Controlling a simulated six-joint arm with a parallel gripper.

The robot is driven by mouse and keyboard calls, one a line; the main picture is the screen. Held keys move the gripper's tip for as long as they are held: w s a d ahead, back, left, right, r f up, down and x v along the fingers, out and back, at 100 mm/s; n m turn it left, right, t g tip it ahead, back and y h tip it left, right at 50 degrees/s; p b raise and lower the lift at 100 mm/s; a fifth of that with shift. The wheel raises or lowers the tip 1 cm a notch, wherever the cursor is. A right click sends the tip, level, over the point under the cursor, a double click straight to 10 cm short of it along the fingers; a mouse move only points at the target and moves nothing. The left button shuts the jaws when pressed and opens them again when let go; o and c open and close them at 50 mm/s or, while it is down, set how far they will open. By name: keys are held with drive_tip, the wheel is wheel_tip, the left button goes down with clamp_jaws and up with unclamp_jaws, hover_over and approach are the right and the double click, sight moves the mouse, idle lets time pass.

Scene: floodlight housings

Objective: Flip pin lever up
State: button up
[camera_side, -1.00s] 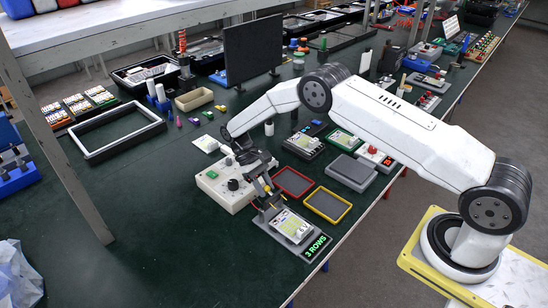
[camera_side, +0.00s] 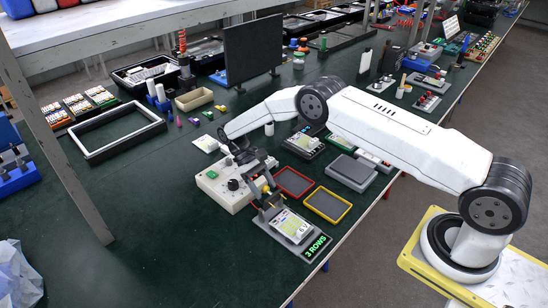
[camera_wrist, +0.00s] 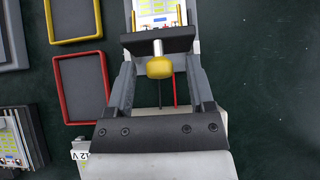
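The pin lever shows in the wrist view as a yellow knob (camera_wrist: 159,68) on a short silver stem, coming from a black block (camera_wrist: 150,42). My gripper (camera_wrist: 160,75) is open, with one grey finger on each side of the knob and visible gaps between. In the side view my gripper (camera_side: 264,179) is low at the back end of the fixture, where the small yellow knob partly shows. The floodlight housing (camera_side: 292,225), with a yellow-and-white face, lies on the grey fixture base.
A beige control box (camera_side: 212,187) with a black dial stands left of my gripper; red and black leads show in the wrist view. A red-rimmed tray (camera_side: 276,179) and a yellow-rimmed tray (camera_side: 345,215) lie close on the right.

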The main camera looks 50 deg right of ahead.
drive_tip(key=shift+w+r, duration=0.1)
drive_tip(key=v, duration=0.7)
drive_tip(key=shift+w+r, duration=0.15)
drive_tip(key=shift+r, duration=0.05)
idle(0.7)
drive_tip(key=shift+r, duration=0.2)
idle(0.4)
wheel_tip(320, 180, up, 10)
drive_tip(key=t, duration=0.8)
hover_over(277, 193)
drive_tip(key=s+t, duration=0.3)
drive_tip(key=s, duration=1.2)
drive_tip(key=shift+d+r, duration=0.2)
drive_tip(key=shift+r, duration=0.05)
